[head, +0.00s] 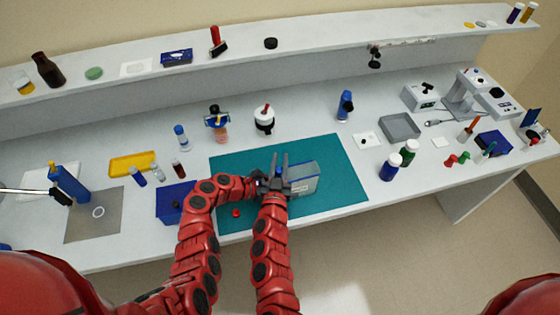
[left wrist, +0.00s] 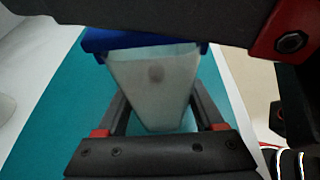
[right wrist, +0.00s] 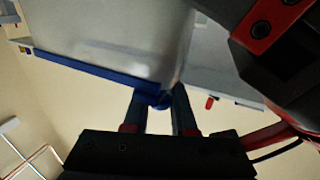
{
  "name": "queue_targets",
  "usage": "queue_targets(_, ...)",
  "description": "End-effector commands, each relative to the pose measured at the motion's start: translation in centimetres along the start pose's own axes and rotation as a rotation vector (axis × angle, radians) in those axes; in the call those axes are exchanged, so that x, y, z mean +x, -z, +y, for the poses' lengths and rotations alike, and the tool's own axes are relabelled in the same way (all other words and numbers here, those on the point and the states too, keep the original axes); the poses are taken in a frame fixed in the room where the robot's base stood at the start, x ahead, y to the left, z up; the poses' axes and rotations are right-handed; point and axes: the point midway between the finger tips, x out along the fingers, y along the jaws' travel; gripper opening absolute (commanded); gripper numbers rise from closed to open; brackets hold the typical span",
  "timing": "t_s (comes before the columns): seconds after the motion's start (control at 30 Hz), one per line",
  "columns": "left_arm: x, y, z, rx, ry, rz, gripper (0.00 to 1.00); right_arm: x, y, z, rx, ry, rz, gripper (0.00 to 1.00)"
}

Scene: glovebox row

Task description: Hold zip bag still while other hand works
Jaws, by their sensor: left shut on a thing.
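The zip bag (head: 305,182), translucent with a blue zip edge, stands on the teal mat (head: 345,160). My left gripper (head: 284,186) is shut on the bag. In the left wrist view its fingers lie on both sides of the pale bag body (left wrist: 155,85), below the blue zip strip (left wrist: 135,40). My right gripper (head: 279,162) is just above it at the bag's left end. In the right wrist view the right fingers (right wrist: 160,98) are at a blue piece at the end of the zip strip (right wrist: 95,75). Whether they grip it is unclear.
A small red piece (head: 236,213) lies on the mat near my arms. A blue box (head: 176,203) stands left of the mat, and blue and green bottles (head: 389,168) stand to its right. The mat right of the bag is clear. A shelf (head: 320,38) runs behind.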

Motion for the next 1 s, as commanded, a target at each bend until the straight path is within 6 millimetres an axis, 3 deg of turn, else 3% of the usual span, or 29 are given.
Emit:
queue_targets(0.03, 0.00, 0.00, 0.00, 0.000, 0.000, 0.000, 0.05, 0.00, 0.00, -0.01, 0.000, 0.000, 0.000, 0.12)
queue_targets(0.1, -0.01, -0.01, 0.01, 0.000, 0.000, 0.000, 0.05, -0.01, 0.00, -0.01, 0.000, 0.000, 0.000, 0.00)
queue_targets(1.0, -0.01, -0.01, 0.03, 0.000, -0.001, 0.000, 0.05, -0.02, -0.01, -0.03, 0.000, 0.001, 0.000, 0.00)
